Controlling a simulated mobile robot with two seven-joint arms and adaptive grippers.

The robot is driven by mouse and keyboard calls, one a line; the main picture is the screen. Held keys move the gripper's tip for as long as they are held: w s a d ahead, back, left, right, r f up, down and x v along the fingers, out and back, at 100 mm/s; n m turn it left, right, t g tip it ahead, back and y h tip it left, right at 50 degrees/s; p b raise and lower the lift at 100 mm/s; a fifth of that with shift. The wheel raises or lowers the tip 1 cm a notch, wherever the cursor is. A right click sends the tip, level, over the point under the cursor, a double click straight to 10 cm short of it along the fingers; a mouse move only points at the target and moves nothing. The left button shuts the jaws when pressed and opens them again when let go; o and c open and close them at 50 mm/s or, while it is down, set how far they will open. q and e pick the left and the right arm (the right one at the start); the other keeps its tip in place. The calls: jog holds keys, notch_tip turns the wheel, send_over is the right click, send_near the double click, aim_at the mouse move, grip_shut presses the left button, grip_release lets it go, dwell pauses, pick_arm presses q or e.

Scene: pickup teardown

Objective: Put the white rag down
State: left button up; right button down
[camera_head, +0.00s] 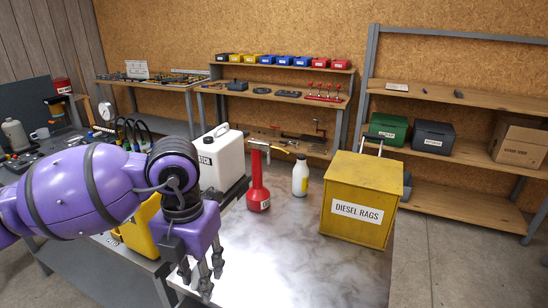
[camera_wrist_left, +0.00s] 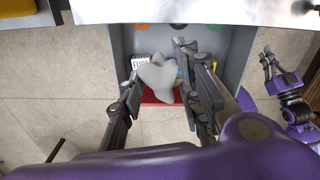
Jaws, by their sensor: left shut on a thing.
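My left gripper (camera_head: 202,280) hangs fingers-down at the near edge of the marble-patterned table in the head view. In the left wrist view my left gripper (camera_wrist_left: 158,88) is shut on the white rag (camera_wrist_left: 160,74), a pale crumpled lump between its fingers. The rag cannot be made out in the head view. Below it in the wrist view is a grey open-looking unit (camera_wrist_left: 228,60) with a red edge; whether the rag touches it I cannot tell. My right gripper (camera_wrist_left: 270,65) shows at the right of the wrist view, apart from the rag; its opening is unclear.
A yellow box labelled DIESEL RAGS (camera_head: 362,190) stands on the table (camera_head: 290,262). Nearby are a red funnel-shaped can (camera_head: 259,190), a white bottle (camera_head: 300,176) and a white jug (camera_head: 222,160). A yellow container (camera_head: 142,230) is partly hidden by my left arm. The table's front is clear.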

aim_at(199, 298)
pick_arm(q)
jog(key=m, duration=0.6)
jog(key=shift+w, duration=0.1)
jog(key=m, duration=0.8)
jog(key=shift+f+m, duration=0.1)
jog(key=shift+m, duration=0.3)
jog(key=m, duration=0.4)
jog(key=shift+d, duration=0.1)
jog(key=m, duration=0.4)
jog(key=shift+s+f+m, duration=0.15)
jog(key=shift+s+m, duration=0.05)
jog(key=shift+m, duration=0.1)
jog(key=m, duration=0.6)
jog(key=shift+s+f+p, duration=0.25)
jog(key=shift+p, duration=0.05)
jog(key=m, duration=0.4)
jog(key=shift+s+d+f+m, duration=0.1)
jog(key=shift+s+f+m, duration=0.15)
jog(key=shift+s+m, duration=0.15)
jog(key=shift+s+f+m, duration=0.15)
jog(key=shift+s+m, duration=0.1)
jog(key=shift+m, duration=0.05)
jog(key=shift+s+f, duration=0.25)
jog(key=shift+s, duration=0.05)
